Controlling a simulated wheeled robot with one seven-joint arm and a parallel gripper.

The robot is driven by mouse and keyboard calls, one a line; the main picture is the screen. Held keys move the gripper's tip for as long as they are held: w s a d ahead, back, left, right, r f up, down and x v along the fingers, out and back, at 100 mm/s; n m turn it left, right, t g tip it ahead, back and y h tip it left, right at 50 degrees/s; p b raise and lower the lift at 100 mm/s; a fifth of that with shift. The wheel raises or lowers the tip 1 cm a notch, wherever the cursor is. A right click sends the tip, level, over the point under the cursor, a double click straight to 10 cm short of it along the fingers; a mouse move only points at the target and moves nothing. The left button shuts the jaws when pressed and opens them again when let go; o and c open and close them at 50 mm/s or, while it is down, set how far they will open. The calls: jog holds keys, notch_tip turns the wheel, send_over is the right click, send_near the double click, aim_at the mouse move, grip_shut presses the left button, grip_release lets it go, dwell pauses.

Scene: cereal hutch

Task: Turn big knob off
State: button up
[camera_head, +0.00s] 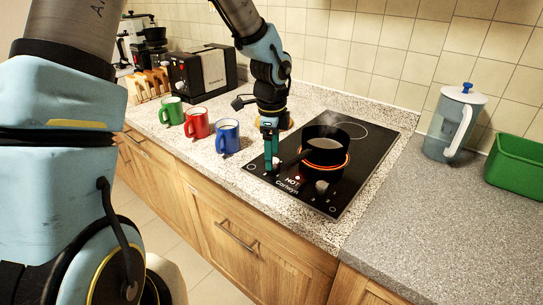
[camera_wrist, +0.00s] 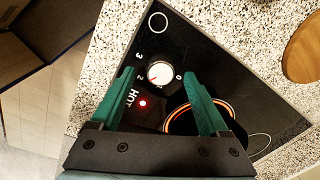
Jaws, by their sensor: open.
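The black cooktop (camera_head: 350,178) has two knobs along its front edge. The left knob (camera_head: 276,163) is beside my gripper (camera_head: 270,150), and the right knob (camera_head: 321,186) is on the other side of the HOT sign. In the wrist view, a round white-topped knob (camera_wrist: 159,73) with numbers around it lies between the fingertips of my gripper (camera_wrist: 158,78). The fingers are open and point down over it; contact cannot be told. A red HOT light (camera_wrist: 142,103) is lit. I cannot tell which knob is the larger.
A dark pot (camera_head: 325,145) sits on a glowing orange burner right of my gripper. Green (camera_head: 172,110), red (camera_head: 197,122) and blue (camera_head: 228,136) mugs stand to the left.

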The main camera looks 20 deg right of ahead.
jog(key=shift+d+f, duration=0.1)
jog(key=shift+f, duration=1)
grip_shut()
